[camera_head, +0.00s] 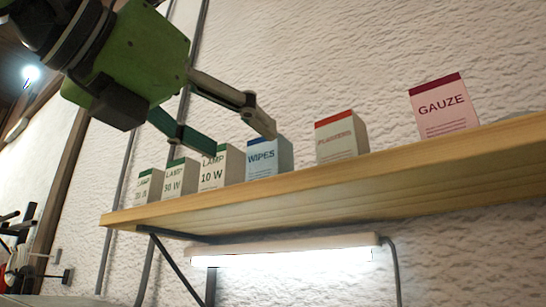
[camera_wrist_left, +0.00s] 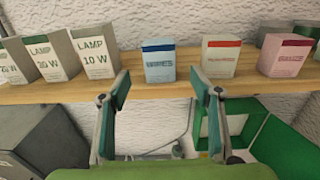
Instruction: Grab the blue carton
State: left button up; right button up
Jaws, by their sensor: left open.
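The blue carton (camera_head: 263,160), light blue with a dark blue top band and the word WIPES, stands upright on a wooden shelf (camera_head: 330,180). In the left wrist view the blue carton (camera_wrist_left: 159,61) stands just beyond the fingertips, between their lines. My left gripper (camera_head: 242,145) is open and empty, its fingers spread in front of and above the cartons in the head view. In the left wrist view the left gripper (camera_wrist_left: 162,85) shows both fingers apart, with the carton not between them. My right gripper is not in view.
Several white LAMP cartons (camera_head: 212,178) stand left of the blue carton. A red-banded carton (camera_head: 336,138) and a pink GAUZE carton (camera_head: 443,107) stand to its right with gaps between. A lit tube lamp (camera_head: 285,254) hangs under the shelf. A textured wall is behind.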

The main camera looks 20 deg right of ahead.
aim_at(261, 154)
pick_arm(q)
jog(key=p+x, duration=0.1)
jog(key=x, duration=0.3)
jog(key=shift+w+d, duration=0.3)
jog(key=shift+d, duration=0.05)
jog(key=p+x, duration=0.3)
jog(key=x, duration=0.1)
jog(key=shift+w+d+r, duration=0.15)
jog(key=shift+w+d, duration=0.2)
jog(key=shift+d, duration=0.1)
jog(key=shift+a, duration=0.2)
jog(key=c, duration=1)
jog(key=shift+c, duration=1.1)
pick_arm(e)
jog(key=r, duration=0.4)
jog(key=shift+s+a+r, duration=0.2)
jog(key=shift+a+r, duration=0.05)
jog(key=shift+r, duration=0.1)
